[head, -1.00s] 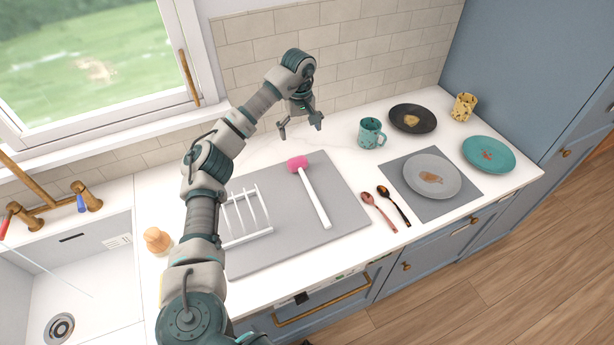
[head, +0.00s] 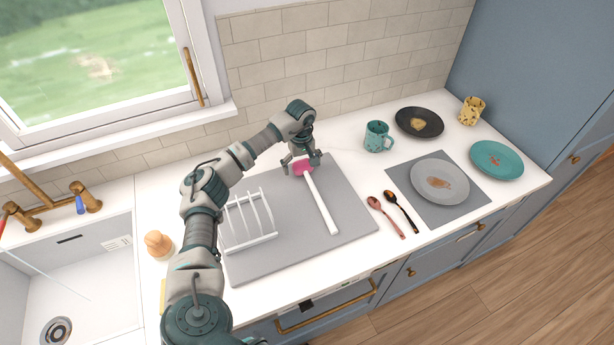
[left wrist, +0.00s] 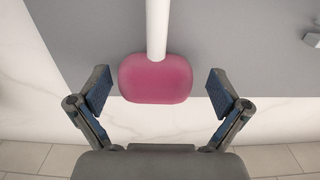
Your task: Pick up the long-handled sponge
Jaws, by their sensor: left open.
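The long-handled sponge (head: 320,203) lies on the grey mat (head: 290,237), its white handle pointing toward the counter's front edge and its pink head at the back. In the left wrist view the pink head (left wrist: 155,78) sits between the two fingers, with a gap on each side. My left gripper (head: 303,164) is open and straddles the pink head from above and behind; in the left wrist view its fingertips (left wrist: 160,90) do not touch it. In the head view the gripper hides part of the pink head. My right gripper is not in view.
A white rack (head: 247,222) stands on the mat left of the sponge. Right of it are two spoons (head: 385,217), (head: 402,212), a teal mug (head: 377,137) and a grey plate (head: 440,182) on a placemat. The tiled wall (head: 330,60) rises close behind the gripper.

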